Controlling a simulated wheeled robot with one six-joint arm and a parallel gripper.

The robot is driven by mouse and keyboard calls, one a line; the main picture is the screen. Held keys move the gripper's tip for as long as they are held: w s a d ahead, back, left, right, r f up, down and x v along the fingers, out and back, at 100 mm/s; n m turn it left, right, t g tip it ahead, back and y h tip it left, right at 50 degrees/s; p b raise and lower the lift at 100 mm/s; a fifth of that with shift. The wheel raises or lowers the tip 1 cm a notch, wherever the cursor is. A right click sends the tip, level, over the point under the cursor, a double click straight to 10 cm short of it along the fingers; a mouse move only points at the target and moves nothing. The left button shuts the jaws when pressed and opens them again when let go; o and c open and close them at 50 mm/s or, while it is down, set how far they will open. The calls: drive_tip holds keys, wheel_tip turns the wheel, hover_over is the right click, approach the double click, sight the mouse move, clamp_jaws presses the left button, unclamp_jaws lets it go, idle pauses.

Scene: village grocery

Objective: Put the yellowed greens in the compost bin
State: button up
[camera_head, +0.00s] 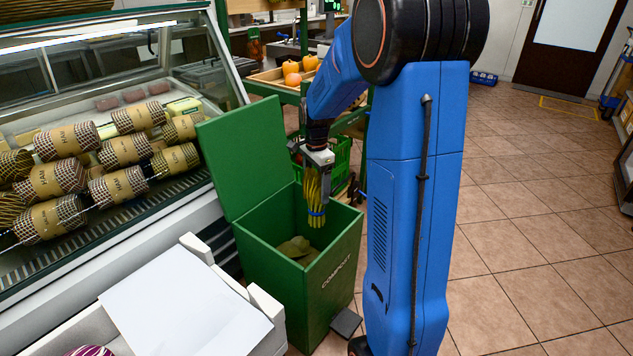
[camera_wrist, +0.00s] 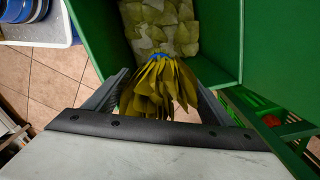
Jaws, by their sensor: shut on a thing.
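The yellowed greens (camera_head: 314,192) are a bunch of yellow-green leaves tied with a blue band, hanging down from my gripper (camera_head: 318,160). My gripper is shut on them. The wrist view also shows the bunch (camera_wrist: 158,85) between the fingers. The green compost bin (camera_head: 305,288), lettered COMPOST, stands with its lid (camera_head: 243,150) raised. The bunch hangs over the bin's opening, its lower end around rim height; I cannot tell exactly how deep it reaches. Pale leaves (camera_head: 297,248) lie inside the bin and also show in the wrist view (camera_wrist: 185,38).
A glass deli counter with wrapped hams (camera_head: 55,178) stands to the left. A white surface with a blank sheet (camera_head: 185,305) is at the front left. A green crate (camera_head: 340,158) and a stand with pumpkins (camera_head: 291,76) are behind the bin. Tiled floor (camera_head: 530,230) is clear at right.

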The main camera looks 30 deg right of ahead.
drive_tip(key=shift+f, duration=8.9)
drive_tip(key=o, duration=1.8)
drive_tip(key=shift+r, duration=0.1)
wheel_tip(320, 180, up, 17)
drive_tip(key=shift+r, duration=0.1)
